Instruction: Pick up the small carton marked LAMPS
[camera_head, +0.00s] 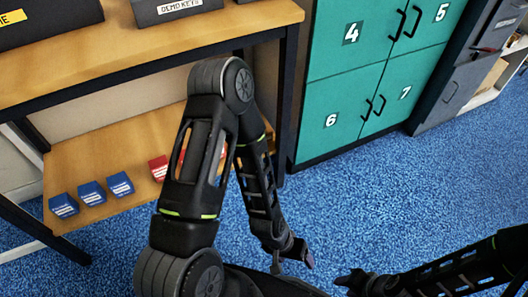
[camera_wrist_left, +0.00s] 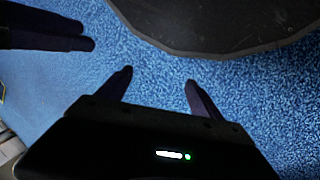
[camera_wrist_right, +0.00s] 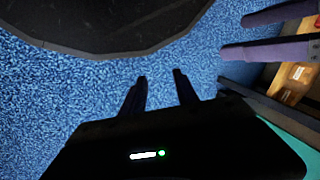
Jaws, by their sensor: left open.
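No carton with a readable LAMPS mark shows. Three small blue cartons, left (camera_head: 64,206), middle (camera_head: 91,193) and right (camera_head: 120,184), sit in a row on the low wooden shelf in the head view. A small red carton (camera_head: 159,168) is to their right, and more red shows partly behind my left arm. Their white labels are too small to read. My left gripper (camera_head: 292,262) is open and empty over the floor, away from the shelf; it also shows in the left wrist view (camera_wrist_left: 158,77). My right gripper (camera_head: 348,278) is open and empty; its fingers show in the right wrist view (camera_wrist_right: 160,75).
The wooden table (camera_head: 130,52) above the low shelf (camera_head: 125,205) carries dark boxes, one labelled DEMO KET (camera_head: 175,10), partly cut off. Teal numbered lockers (camera_head: 345,75) stand behind, with a grey cabinet (camera_head: 450,95) to their right. Blue carpet (camera_head: 400,190) is clear at right.

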